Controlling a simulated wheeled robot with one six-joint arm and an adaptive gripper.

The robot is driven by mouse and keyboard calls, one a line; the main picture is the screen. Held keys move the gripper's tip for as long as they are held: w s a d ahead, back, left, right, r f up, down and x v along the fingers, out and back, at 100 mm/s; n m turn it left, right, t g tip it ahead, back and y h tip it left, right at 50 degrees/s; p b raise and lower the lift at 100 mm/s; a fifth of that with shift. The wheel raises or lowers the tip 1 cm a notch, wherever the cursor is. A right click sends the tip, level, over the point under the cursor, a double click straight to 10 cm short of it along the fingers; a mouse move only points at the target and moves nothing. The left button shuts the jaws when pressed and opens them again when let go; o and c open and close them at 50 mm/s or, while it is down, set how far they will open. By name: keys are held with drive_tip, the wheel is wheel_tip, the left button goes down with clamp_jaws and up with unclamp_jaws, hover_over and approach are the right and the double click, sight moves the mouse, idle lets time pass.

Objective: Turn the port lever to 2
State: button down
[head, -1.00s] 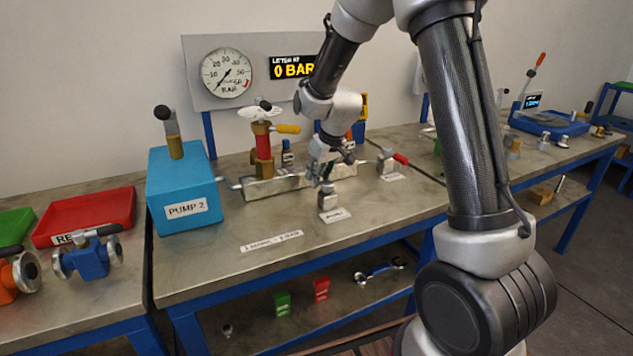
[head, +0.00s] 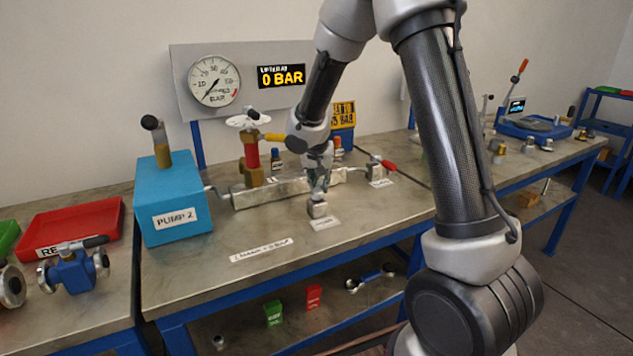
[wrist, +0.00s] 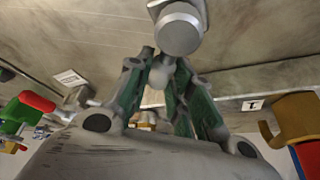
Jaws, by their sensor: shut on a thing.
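A small silver valve block (head: 318,210) stands on the bench behind a white label; it also shows at the top of the wrist view (wrist: 180,28). My gripper (head: 319,190) points down at the top of this block. In the wrist view my gripper (wrist: 158,72) has its green-sided fingers closed together on a small grey piece, which I take for the port lever (wrist: 157,77). The fingers hide most of the lever, so I cannot read its setting. The label lettering is too small to read.
A blue pump box (head: 172,198) stands at the left. Behind my gripper lies a long metal manifold (head: 265,190) with a red and brass valve (head: 251,155). A red-handled valve (head: 375,169) is to the right. The display (head: 281,76) reads 0 BAR.

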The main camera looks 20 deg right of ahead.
sight(317, 192)
drive_tip(key=shift+s+d+m+g, duration=0.2)
drive_tip(key=shift+d+m+g, duration=0.1)
drive_tip(key=shift+m, duration=0.4)
drive_tip(key=c, duration=1.3)
unclamp_jaws()
drive_tip(key=shift+o, duration=0.2)
drive_tip(key=v, duration=1.2)
drive_tip(key=shift+a, duration=0.2)
drive_tip(key=shift+f, duration=0.1)
